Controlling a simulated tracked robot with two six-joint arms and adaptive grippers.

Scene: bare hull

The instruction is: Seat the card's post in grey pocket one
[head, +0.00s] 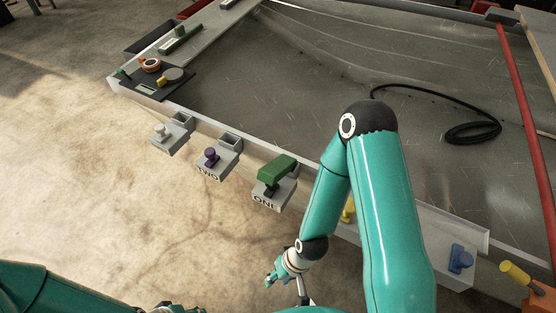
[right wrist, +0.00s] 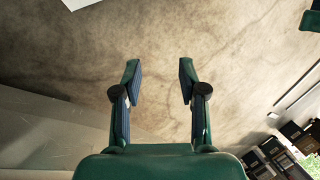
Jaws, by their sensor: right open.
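Grey pocket one (head: 273,198), marked ONE, is on the hull's near edge. A green block-like piece (head: 277,169) lies tilted over its top; I cannot tell whether this is the card, and any post under it is hidden. My right gripper (head: 286,283) is below and in front of pocket one, apart from it. In the right wrist view its two fingers (right wrist: 160,82) are spread with nothing between them, over the floor. My left arm comes in at the bottom left; its gripper is cut off at the bottom edge, so its jaws are unclear.
Grey pocket two (head: 227,168) holds a purple knob (head: 211,156). Another grey pocket (head: 168,144) has a pale knob. A blue piece (head: 460,258) is at the right of the edge. The floor in front is clear.

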